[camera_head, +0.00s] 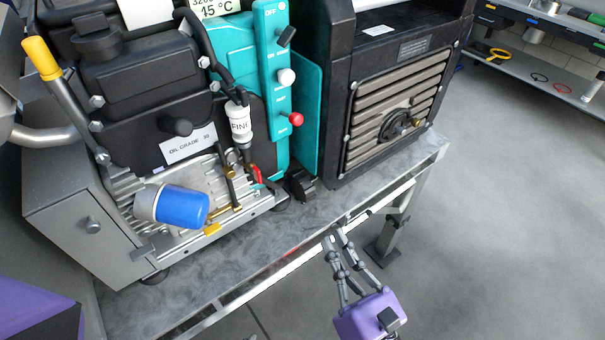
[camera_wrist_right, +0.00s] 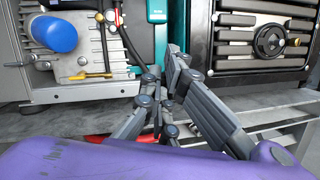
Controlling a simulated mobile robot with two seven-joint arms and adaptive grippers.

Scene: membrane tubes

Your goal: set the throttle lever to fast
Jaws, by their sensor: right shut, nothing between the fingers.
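The teal control panel (camera_head: 272,95) stands upright at the upper middle of the head view. It carries a black knob (camera_head: 287,37) at the top, a pale knob (camera_head: 286,77) in the middle and a red knob (camera_head: 296,119) lower down. Its small labels are too unclear for me to tell which is the throttle lever. My right gripper (camera_head: 334,238) is shut and empty, near the front edge of the bench, below the panel. It also shows in the right wrist view (camera_wrist_right: 165,75), with the lower panel end behind it. My left gripper is out of view.
The engine has a yellow-ended handle (camera_head: 41,59), a blue filter (camera_head: 181,207) and a red-handled valve (camera_head: 257,174) left of the panel. A black louvred housing (camera_head: 397,100) stands on the right. The grey bench (camera_head: 245,243) has bare space along its front. Open floor lies at right.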

